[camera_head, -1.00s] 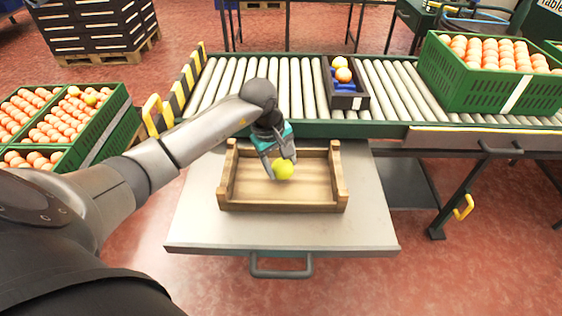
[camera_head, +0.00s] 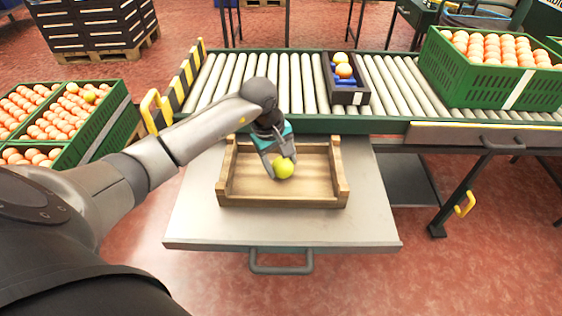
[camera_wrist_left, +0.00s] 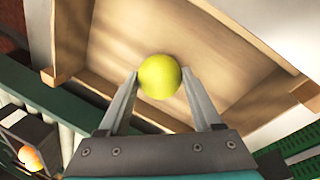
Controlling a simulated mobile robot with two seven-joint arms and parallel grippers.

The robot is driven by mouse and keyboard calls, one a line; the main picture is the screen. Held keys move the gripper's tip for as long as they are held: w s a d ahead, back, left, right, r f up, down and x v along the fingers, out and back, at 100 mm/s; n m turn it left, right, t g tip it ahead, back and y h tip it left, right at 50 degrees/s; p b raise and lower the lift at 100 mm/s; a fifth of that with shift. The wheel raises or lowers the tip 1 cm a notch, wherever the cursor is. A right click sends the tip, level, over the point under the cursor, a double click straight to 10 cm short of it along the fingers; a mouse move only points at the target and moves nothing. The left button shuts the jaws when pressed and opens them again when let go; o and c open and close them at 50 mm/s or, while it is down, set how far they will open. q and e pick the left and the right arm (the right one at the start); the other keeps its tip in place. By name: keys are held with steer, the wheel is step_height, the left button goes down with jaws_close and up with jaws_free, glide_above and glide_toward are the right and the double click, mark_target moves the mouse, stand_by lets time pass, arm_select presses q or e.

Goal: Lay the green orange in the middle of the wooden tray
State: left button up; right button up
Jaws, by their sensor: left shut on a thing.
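The green orange (camera_head: 283,168), yellow-green and round, is between the fingertips of my left gripper (camera_head: 276,164). The left gripper is shut on it and holds it over the middle of the wooden tray (camera_head: 282,201). In the left wrist view the green orange (camera_wrist_left: 159,76) sits between the two fingers, with the tray floor behind it. I cannot tell whether it touches the tray floor. The tray lies on a light table and holds nothing else that I can see. My right gripper is not in view.
A roller conveyor (camera_head: 230,82) runs behind the tray. On it stand a dark box (camera_head: 349,96) with oranges and a green crate (camera_head: 470,84) full of oranges. More green crates (camera_head: 104,134) of oranges are at the left. The table (camera_head: 210,228) around the tray is clear.

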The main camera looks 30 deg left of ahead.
arm_select(q)
steer(key=shift+f+b, duration=0.5)
steer(key=shift+f, duration=0.1)
stand_by(0.3)
steer(key=o, duration=1.5)
steer(key=shift+r, duration=0.1)
steer(key=shift+w+d+r+p+v, duration=0.15)
steer(key=shift+w+p+v, duration=0.1)
steer(key=shift+p+v, duration=0.9)
steer(key=shift+w+d+p+v, duration=0.1)
steer(key=shift+w+p+v, duration=0.2)
steer(key=shift+p+v, duration=0.85)
steer(key=shift+w+d+r+p+v, duration=0.2)
steer(key=shift+p+v, duration=0.55)
steer(key=shift+v, duration=0.8)
steer(key=shift+f, duration=0.2)
